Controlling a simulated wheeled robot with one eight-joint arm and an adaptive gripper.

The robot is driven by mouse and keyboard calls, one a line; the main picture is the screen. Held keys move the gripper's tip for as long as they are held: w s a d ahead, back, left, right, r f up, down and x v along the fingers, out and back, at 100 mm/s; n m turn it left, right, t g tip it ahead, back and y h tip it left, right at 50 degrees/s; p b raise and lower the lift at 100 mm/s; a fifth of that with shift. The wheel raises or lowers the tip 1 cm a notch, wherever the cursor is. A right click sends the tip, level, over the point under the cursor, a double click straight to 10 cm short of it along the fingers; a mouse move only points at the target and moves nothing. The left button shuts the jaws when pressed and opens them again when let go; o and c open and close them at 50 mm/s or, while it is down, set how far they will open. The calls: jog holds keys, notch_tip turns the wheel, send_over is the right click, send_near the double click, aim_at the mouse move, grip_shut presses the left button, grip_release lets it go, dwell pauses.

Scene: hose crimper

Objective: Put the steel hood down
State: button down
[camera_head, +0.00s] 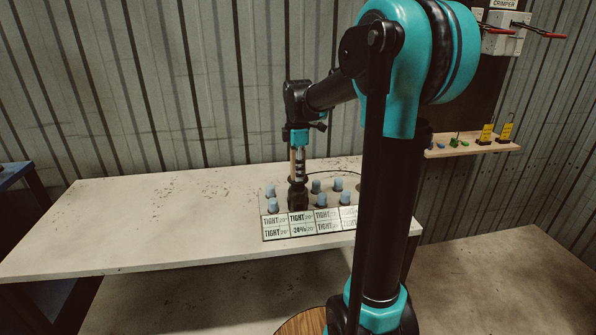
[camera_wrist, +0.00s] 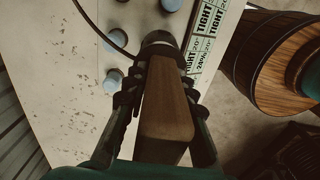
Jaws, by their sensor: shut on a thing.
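My gripper (camera_head: 299,165) points down over the board on the bench and is shut on a brown wooden handle (camera_wrist: 165,110). At the handle's far end is a dark round metal piece, which I take as the steel hood (camera_wrist: 160,40). In the head view the dark hood (camera_head: 298,197) is low among the blue caps, behind the TIGHT labels. I cannot tell whether it rests on the board or covers a cap. My fingers lie on both sides of the handle.
Several blue caps (camera_head: 316,187) stand close around the hood. A panel of TIGHT labels (camera_head: 302,223) lies along the board's front. A thin dark cable (camera_wrist: 100,32) curves beside the hood. The white bench (camera_head: 140,215) is clear to the left. A wooden shelf (camera_head: 470,150) holds small parts at the right.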

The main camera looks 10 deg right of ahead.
jog(key=shift+f, duration=0.1)
jog(key=c, duration=1.3)
grip_release()
jog(key=shift+o, duration=0.2)
notch_tip(320, 180, up, 12)
jog(key=shift+r, duration=0.15)
